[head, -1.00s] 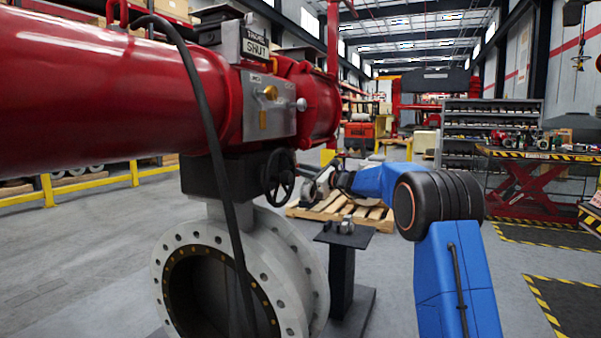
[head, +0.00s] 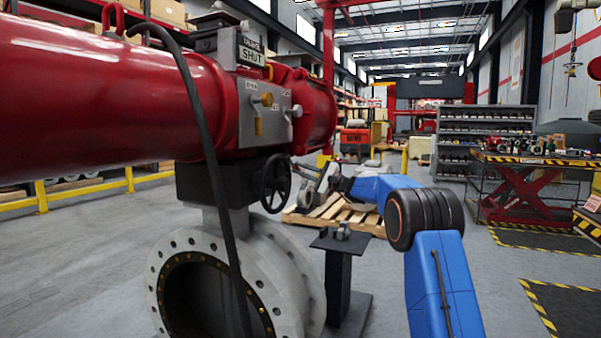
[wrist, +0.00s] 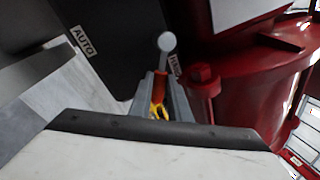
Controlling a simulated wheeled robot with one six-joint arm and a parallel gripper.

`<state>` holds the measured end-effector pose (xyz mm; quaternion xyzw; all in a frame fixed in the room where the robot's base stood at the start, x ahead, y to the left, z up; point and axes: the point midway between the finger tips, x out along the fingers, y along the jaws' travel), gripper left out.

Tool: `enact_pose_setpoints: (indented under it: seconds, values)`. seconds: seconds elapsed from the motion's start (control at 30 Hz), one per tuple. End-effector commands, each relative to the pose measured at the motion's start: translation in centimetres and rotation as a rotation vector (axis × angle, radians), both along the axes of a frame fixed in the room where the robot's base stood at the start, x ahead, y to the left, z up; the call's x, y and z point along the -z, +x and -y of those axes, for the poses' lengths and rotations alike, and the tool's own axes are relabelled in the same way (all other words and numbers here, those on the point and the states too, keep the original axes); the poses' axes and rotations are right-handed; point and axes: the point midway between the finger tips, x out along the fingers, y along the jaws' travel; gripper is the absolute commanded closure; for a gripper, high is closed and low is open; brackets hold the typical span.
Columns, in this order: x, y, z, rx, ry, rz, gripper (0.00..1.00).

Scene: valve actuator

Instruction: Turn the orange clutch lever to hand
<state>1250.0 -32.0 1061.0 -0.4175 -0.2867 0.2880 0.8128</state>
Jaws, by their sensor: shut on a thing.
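In the wrist view, the orange clutch lever (wrist: 159,86) runs from a round grey end (wrist: 166,42) down between the fingers of my gripper (wrist: 160,108). The fingers are shut on it, with a yellow part showing between them. A white AUTO label (wrist: 84,41) is on the dark housing to the left, away from the lever. A second small label (wrist: 175,65), partly hidden and seeming to read HAND, is just right of the lever. In the head view, my gripper (head: 326,181) is right of the black handwheel (head: 275,183); the lever cannot be made out there.
The red actuator cylinder (head: 100,95) and the grey flanged valve (head: 285,265) fill the left. In the wrist view, a red flange with a bolt (wrist: 203,78) is close right of my fingers. A black stand (head: 338,285) and wooden pallet (head: 360,217) stand near my arm.

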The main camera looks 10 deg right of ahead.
Motion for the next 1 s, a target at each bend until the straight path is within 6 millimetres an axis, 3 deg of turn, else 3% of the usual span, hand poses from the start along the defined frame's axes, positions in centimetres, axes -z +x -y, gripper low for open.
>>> enact_pose_setpoints:
  seconds: [0.4, 0.43, 0.5, 0.83, 1.0]
  values:
    - [0.0, 0.0, 0.0, -0.001, -0.005, 0.005, 1.0]
    - [0.0, 0.0, 0.0, -0.001, -0.005, 0.005, 0.81]
    - [0.1, 0.0, 0.0, -0.001, -0.005, 0.005, 0.65]
    - [0.0, -0.1, 0.1, -0.001, -0.004, 0.005, 0.65]
    - [0.4, -1.0, 1.3, 0.001, -0.004, 0.004, 0.65]
